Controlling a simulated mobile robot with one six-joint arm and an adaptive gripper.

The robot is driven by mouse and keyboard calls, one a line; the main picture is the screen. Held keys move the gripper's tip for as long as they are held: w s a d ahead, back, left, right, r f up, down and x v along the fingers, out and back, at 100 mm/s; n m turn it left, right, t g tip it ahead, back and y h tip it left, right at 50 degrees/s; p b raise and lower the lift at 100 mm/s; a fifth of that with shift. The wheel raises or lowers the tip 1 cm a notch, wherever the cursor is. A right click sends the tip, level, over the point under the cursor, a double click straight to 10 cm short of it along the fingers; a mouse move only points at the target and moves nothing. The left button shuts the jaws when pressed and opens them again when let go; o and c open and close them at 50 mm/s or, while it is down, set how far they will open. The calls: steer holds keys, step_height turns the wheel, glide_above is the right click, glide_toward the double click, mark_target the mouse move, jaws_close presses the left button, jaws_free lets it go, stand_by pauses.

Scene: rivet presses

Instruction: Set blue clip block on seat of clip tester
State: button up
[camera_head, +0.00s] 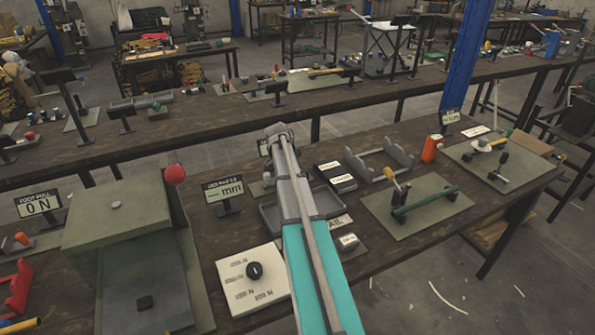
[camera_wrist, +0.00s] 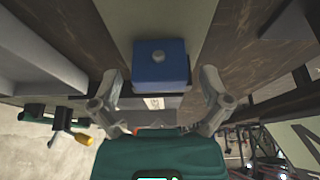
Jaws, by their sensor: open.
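The blue clip block (camera_wrist: 160,65) shows in the wrist view, a blue box with a round grey knob on its near face. My gripper (camera_wrist: 160,86) is open, with one finger on each side of the block's lower part and a gap on both sides. I cannot tell how deep the block sits between the fingers. In the head view my arm reaches over the bench and hides the block and my fingers. I cannot tell which device is the clip tester, and its seat is not clearly visible.
A grey-green press (camera_head: 122,212) with a red ball knob stands left. A mm display (camera_head: 223,189), a white dial panel (camera_head: 252,276) and a grey tray (camera_head: 328,203) lie near my arm.

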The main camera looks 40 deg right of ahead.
steer(key=shift+r, duration=0.2)
steer(key=p+v, duration=0.3)
steer(key=shift+a+r+p, duration=0.1)
steer(key=shift+r+p, duration=0.2)
steer(key=shift+p, duration=0.1)
steer(key=p+v, duration=0.7)
steer(key=v, duration=0.1)
steer(key=shift+p, duration=0.3)
steer(key=shift+a+r, duration=0.1)
steer(key=shift+r, duration=0.05)
stand_by(0.4)
